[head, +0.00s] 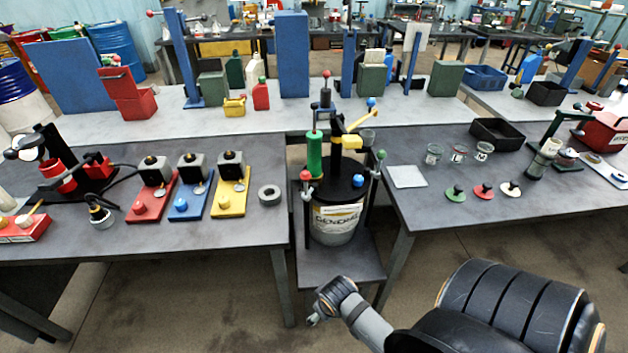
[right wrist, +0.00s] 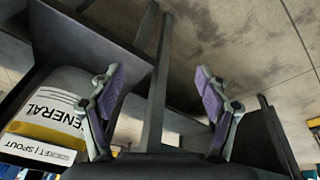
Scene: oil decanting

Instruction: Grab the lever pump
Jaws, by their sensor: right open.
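The lever pump (head: 314,154) stands upright on a black-lidded drum (head: 336,222) between the two benches. It has a green cylinder, a yellow spout and a black-topped rod. The drum carries a white label and also shows at the left of the right wrist view (right wrist: 45,115). My right gripper (head: 314,318) is low in front of the drum's stand, apart from the pump. In the right wrist view my right gripper (right wrist: 160,90) is open, with nothing between its purple-padded fingers. The pump is not visible in that view. My left gripper is not in view.
The drum rests on a low dark stand (head: 335,268) between the left bench (head: 150,245) and right bench (head: 450,205). Thin posts with red and green knobs (head: 380,155) flank the drum. Red, blue and yellow stations (head: 228,200) stand on the left bench. Floor in front is clear.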

